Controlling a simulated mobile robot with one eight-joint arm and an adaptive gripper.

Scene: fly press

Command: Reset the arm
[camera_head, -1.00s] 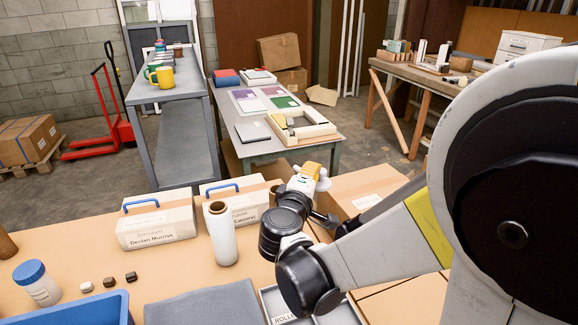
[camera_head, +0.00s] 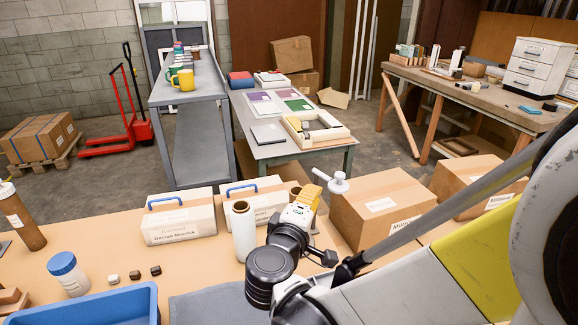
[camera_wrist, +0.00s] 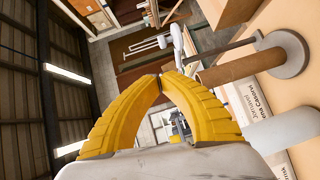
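My gripper (camera_head: 312,193), with yellow fingers, is above the far side of the tan worktable (camera_head: 110,258), beyond the upright white roll (camera_head: 242,230). In the wrist view my curved yellow fingers (camera_wrist: 161,75) come together at the tips, with nothing seen held between them. A white knobbed piece (camera_head: 338,183) shows just right of my gripper; in the wrist view a white piece (camera_wrist: 178,42) shows just beyond the fingertips. I cannot tell whether it touches them. My arm reaches in from the right and hides part of the table.
Two labelled boxes with blue handles (camera_head: 177,218) (camera_head: 254,199) stand left of my gripper. Cardboard boxes (camera_head: 376,205) (camera_head: 480,183) stand to its right. A blue bin (camera_head: 90,305), a blue-lidded jar (camera_head: 68,273) and a grey mat (camera_head: 210,305) are near the front.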

